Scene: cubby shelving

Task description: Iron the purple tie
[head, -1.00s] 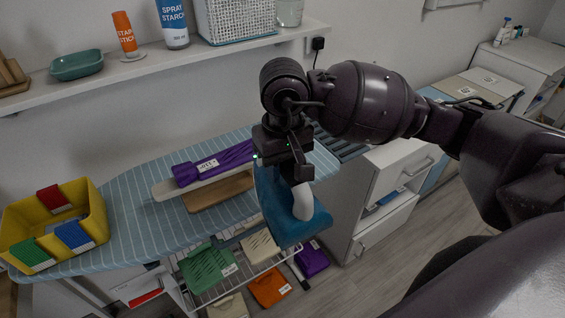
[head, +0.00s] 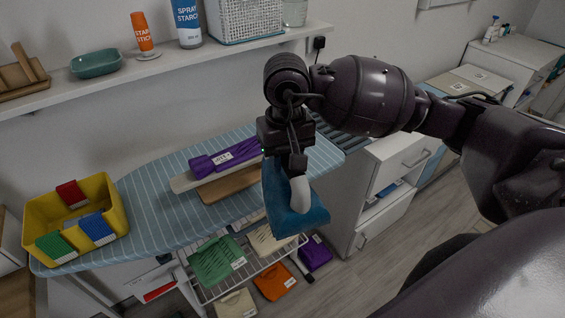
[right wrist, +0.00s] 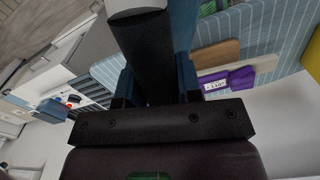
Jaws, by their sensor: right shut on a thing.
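The purple tie (head: 240,148) lies folded, with a white label, on a narrow pale board on the striped ironing board (head: 150,200). It also shows in the right wrist view (right wrist: 240,78). My right gripper (head: 297,166) is shut on the handle of a blue iron (head: 312,216) with a pale grip. The iron hangs tilted at the right side of the ironing board, to the right of the tie and apart from it. The jaws' hold is partly hidden by the gripper. My left gripper is not in view.
A yellow bin (head: 112,195) with red, green and blue items stands on the board's left end. A wooden board (head: 230,186) lies in front of the tie. A wire rack (head: 263,262) with folded cloths is below. A white drawer cabinet (head: 365,215) stands at right.

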